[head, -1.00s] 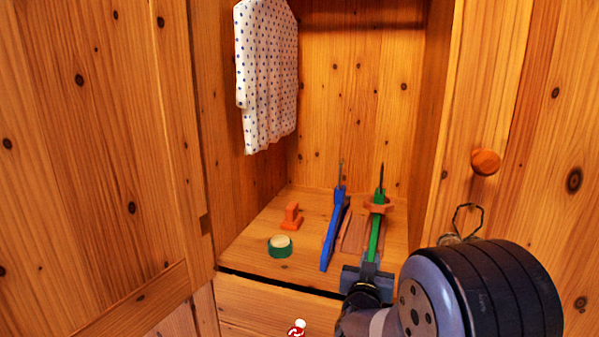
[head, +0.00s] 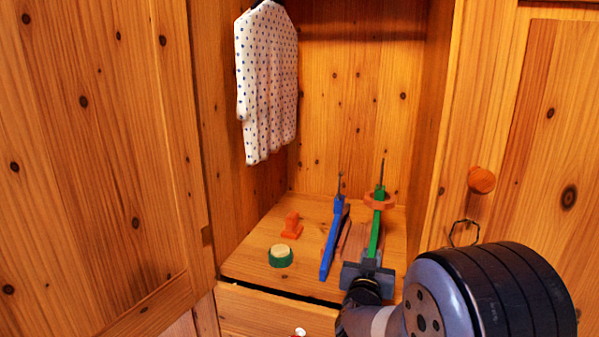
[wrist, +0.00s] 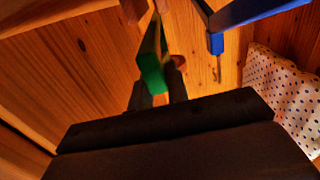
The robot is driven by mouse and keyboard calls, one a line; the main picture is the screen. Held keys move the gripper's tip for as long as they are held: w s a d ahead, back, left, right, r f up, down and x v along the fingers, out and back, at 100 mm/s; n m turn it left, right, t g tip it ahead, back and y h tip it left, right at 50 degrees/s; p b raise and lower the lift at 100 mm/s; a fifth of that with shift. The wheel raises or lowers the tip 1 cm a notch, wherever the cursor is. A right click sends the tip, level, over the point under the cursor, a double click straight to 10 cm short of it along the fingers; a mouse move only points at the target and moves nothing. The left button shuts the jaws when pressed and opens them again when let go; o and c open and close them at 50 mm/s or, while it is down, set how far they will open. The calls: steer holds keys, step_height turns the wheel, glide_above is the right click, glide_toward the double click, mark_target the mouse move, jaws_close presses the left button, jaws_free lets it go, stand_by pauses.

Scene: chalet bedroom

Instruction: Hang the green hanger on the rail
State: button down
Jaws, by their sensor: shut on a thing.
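The green hanger (head: 375,232) is in the right part of the wardrobe, its dark hook pointing up. My gripper (head: 368,268) is shut on its near end. In the wrist view the green hanger (wrist: 152,65) shows between the fingers of my gripper (wrist: 158,98). An orange-brown ring-like piece (head: 379,201) shows at the hanger's upper part; I cannot tell if they touch. A blue hanger (head: 332,238) stands to the left, and it also shows in the wrist view (wrist: 216,42). The rail is not visible in either view.
A dotted white garment (head: 267,85) hangs at upper left. An orange block piece (head: 291,226) and a green round tin (head: 281,256) sit on the wardrobe floor (head: 252,248). The right door has a round knob (head: 481,180). The space above the hangers is clear.

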steer(key=v, duration=1.2)
stand_by(0.6)
steer(key=shift+r+p, duration=0.15)
steer(key=shift+p, duration=0.15)
steer(key=w+d+r+n+y+p, duration=0.1)
steer(key=r+p, duration=0.5)
steer(key=p, duration=1.1)
steer(key=w+d+r+n+y+p, duration=0.1)
steer(key=r+y+p, duration=0.3)
steer(key=p, duration=1.3)
step_height(320, 180, up, 4)
steer(key=shift+w+d+f+n+t+y, duration=0.2)
steer(key=shift+w+n+t+y, duration=0.15)
steer(key=shift+w+n, duration=0.45)
